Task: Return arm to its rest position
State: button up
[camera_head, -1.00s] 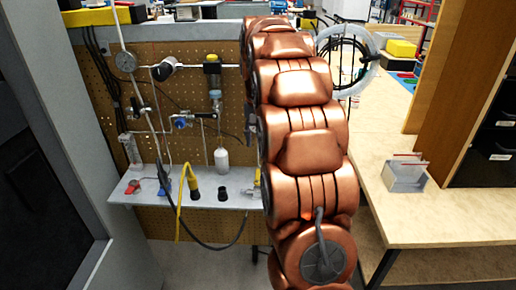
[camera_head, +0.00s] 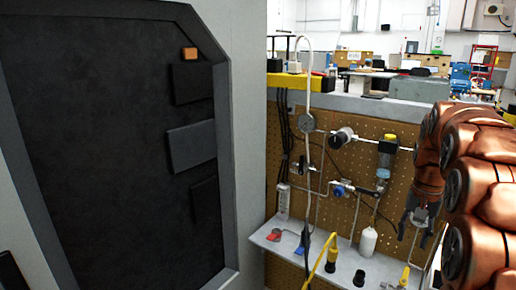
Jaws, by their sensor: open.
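My copper-coloured arm (camera_head: 470,170) stands at the right edge of the head view, folded, with part of it cut off by the frame. My gripper (camera_head: 415,230) hangs below the far arm link, pointing down, with its dark fingers apart and nothing seen between them. It appears in front of the right part of the pegboard (camera_head: 340,210), above the right end of the grey shelf (camera_head: 340,268). I cannot tell how far it is from either.
Gauges, tubing and a white bottle (camera_head: 367,241) are on or before the pegboard. A yellow cable (camera_head: 328,250) and black caps are at the shelf. A large cabinet with a dark panel (camera_head: 110,170) fills the left. The room behind holds benches.

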jog(key=s+a+r+n+p, duration=0.2)
jog(key=s+a+n+p, duration=0.15)
jog(key=s+a, duration=1)
jog(key=s+a+f+n+p, duration=0.1)
jog(key=s+a+f+n, duration=0.1)
jog(key=s+a, duration=0.3)
jog(key=s+a+f+n+g+p, duration=0.1)
jog(key=s+a, duration=0.3)
jog(key=s, duration=0.7)
jog(key=shift+s+a+f+n+g, duration=0.3)
jog(key=shift+a+f+n, duration=0.15)
jog(key=shift+n, duration=0.2)
jog(key=shift+d, duration=0.15)
